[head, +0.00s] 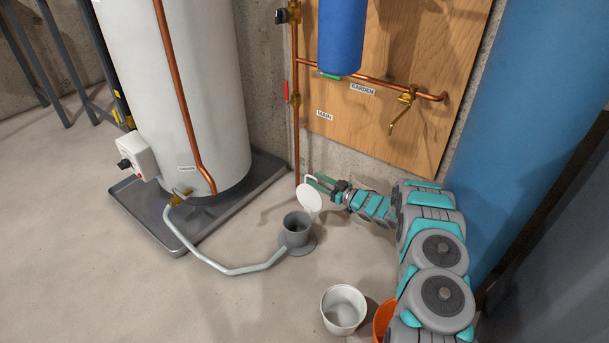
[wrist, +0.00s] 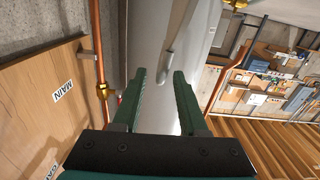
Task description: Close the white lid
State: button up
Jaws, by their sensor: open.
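The white lid (head: 309,198) stands tilted up above the grey floor drain pot (head: 297,229), whose round mouth is open. My gripper (head: 314,181) is just behind and above the lid at its upper right, with its green fingers apart and nothing held. I cannot tell whether a finger touches the lid. In the wrist view my two green fingers (wrist: 159,76) are spread apart, with the pale tank behind them. I cannot make out the lid there.
A grey hose (head: 228,270) runs from the white tank (head: 185,90) to the drain pot. A white bucket (head: 344,309) and an orange bucket (head: 382,320) stand in front. Copper pipes and a wooden board (head: 415,60) are behind. The floor at left is clear.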

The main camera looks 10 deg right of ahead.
aim_at(309, 176)
jog(key=x, duration=0.6)
grip_shut()
dwell(0.3)
dwell(1.1)
